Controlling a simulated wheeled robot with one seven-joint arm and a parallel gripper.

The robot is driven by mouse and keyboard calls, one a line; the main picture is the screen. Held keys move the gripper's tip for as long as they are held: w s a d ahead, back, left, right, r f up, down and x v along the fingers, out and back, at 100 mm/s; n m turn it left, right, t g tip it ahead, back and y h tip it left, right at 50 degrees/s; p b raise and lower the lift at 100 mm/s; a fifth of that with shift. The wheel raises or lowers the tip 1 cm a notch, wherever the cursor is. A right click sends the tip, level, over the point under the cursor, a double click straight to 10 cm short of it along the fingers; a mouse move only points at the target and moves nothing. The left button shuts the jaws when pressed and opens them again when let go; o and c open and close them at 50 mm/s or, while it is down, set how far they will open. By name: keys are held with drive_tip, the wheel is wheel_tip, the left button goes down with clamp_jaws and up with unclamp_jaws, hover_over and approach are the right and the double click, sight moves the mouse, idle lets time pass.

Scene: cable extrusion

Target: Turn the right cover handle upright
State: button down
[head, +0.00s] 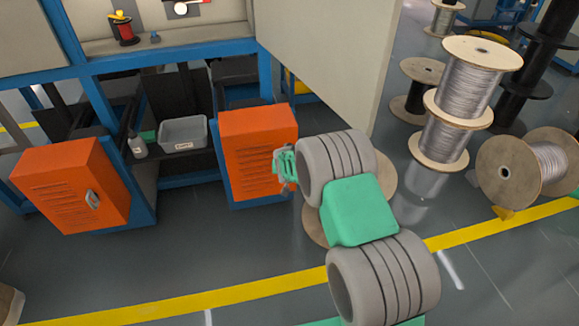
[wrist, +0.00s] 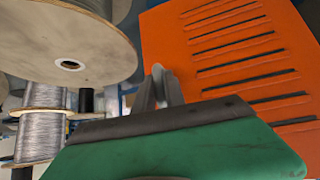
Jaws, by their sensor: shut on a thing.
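The right orange cover (head: 258,150) is in the middle of the head view, below the blue frame. In the wrist view its slotted face (wrist: 225,50) fills the upper right and looks tilted. My gripper (head: 281,165) is at the cover's right edge in the head view, shut on the right cover handle. The handle is hidden by the gripper there. In the wrist view the gripper's grey fingers (wrist: 158,90) are close together beside the cover, and the handle cannot be told apart from them. Its angle cannot be told.
The left orange cover (head: 68,186) carries a grey handle (head: 92,198). A pale panel (head: 325,50) is above my gripper. Cable spools (head: 465,85) stand at right. Floor in front is clear.

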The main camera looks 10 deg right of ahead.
drive_tip(key=shift+d, duration=0.15)
drive_tip(key=c, duration=1.5)
unclamp_jaws()
drive_tip(key=shift+o, duration=0.2)
drive_tip(key=shift+w, duration=0.1)
drive_tip(key=p+v, duration=0.2)
drive_tip(key=v, duration=0.5)
drive_tip(key=shift+s+r, duration=0.2)
drive_tip(key=shift+s, duration=0.15)
